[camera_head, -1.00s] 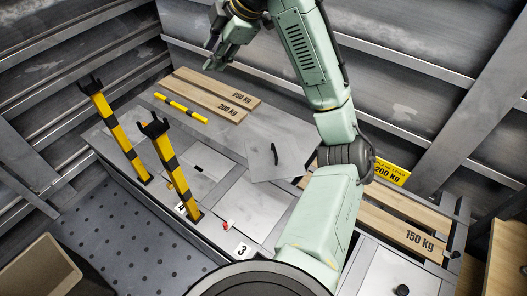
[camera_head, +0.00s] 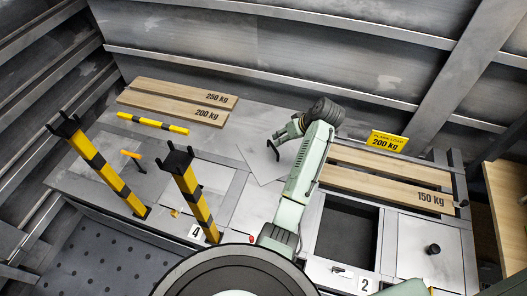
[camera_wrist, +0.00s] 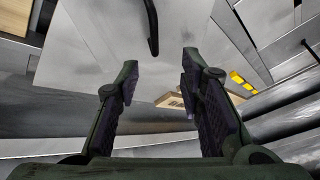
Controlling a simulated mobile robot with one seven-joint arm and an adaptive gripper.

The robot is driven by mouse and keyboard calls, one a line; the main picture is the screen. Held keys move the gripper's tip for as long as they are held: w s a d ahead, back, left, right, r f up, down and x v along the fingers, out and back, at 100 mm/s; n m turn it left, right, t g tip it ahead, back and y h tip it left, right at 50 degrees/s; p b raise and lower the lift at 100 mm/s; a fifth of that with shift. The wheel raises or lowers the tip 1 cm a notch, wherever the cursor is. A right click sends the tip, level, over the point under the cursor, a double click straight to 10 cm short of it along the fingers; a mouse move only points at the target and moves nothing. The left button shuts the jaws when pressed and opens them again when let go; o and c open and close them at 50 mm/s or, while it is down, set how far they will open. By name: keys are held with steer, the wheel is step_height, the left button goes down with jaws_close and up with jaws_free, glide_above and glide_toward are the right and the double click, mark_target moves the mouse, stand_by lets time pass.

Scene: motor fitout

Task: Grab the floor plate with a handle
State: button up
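The floor plate (camera_head: 255,166) is a light grey square lying turned askew on the grey deck. A black bar handle (camera_head: 274,150) stands up from it. My gripper (camera_head: 282,138) is just right of the handle in the head view, pointing left toward it. In the wrist view, the plate (camera_wrist: 95,45) fills the upper middle, and its handle (camera_wrist: 152,28) shows beyond and between the fingertips. My gripper (camera_wrist: 160,62) is open, with nothing between its fingers. I cannot see any contact with the handle.
Two yellow-black posts (camera_head: 105,168) (camera_head: 194,192) stand at the left. Wooden planks (camera_head: 175,102) lie at the back, others (camera_head: 385,184) at the right beside a yellow sign (camera_head: 388,141). A dark open recess (camera_head: 345,232) lies right of my arm, beside a knobbed plate (camera_head: 415,262).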

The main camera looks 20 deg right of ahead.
mark_target(273, 146)
steer(key=x, duration=0.3)
steer(key=s+x, duration=0.1)
steer(key=x, duration=0.1)
steer(key=shift+w+d+f+p, duration=0.15)
steer(key=shift+f+p, duration=0.15)
steer(key=shift+f, duration=0.3)
steer(key=shift+p+x, duration=0.55)
steer(key=shift+x, duration=2.35)
steer(key=shift+w+d+r, duration=0.1)
steer(key=shift+w, duration=0.1)
steer(key=shift+c, duration=0.5)
jaws_close()
steer(key=shift+r, duration=0.1)
